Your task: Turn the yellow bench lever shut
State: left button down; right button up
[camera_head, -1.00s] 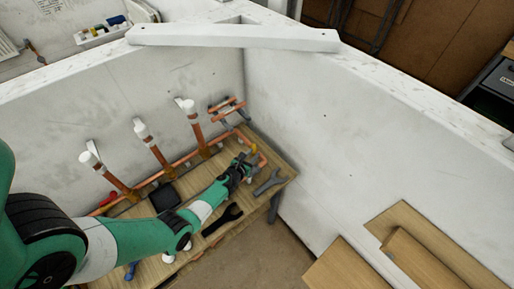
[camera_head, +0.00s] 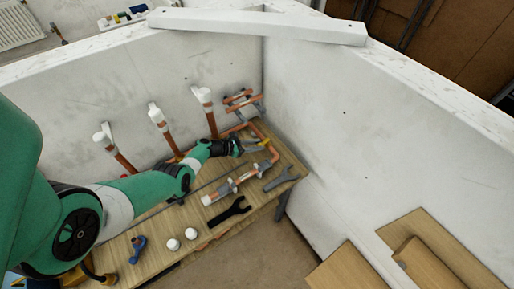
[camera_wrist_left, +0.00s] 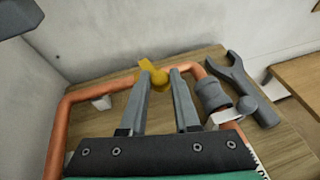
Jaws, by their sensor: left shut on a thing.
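The yellow bench lever (camera_head: 265,142) sits on the copper pipe at the right end of the wooden bench. It also shows in the left wrist view (camera_wrist_left: 152,74), between the two fingertips. My left gripper (camera_head: 258,146) reaches in from the left over the bench and is shut on the lever. In the left wrist view its fingers (camera_wrist_left: 159,78) lie on both sides of the yellow piece and hide part of it and the valve under it. My right gripper is in neither view.
A copper pipe (camera_wrist_left: 76,96) loops around the fingers. A grey wrench (camera_head: 281,178) and a black wrench (camera_head: 230,211) lie on the bench. White walls (camera_head: 340,130) close off the corner. White-capped pipes (camera_head: 158,117) stand along the back.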

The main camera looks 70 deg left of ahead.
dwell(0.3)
pick_arm(q)
jog(key=c, duration=0.6)
grip_release()
jog(key=shift+c, duration=0.2)
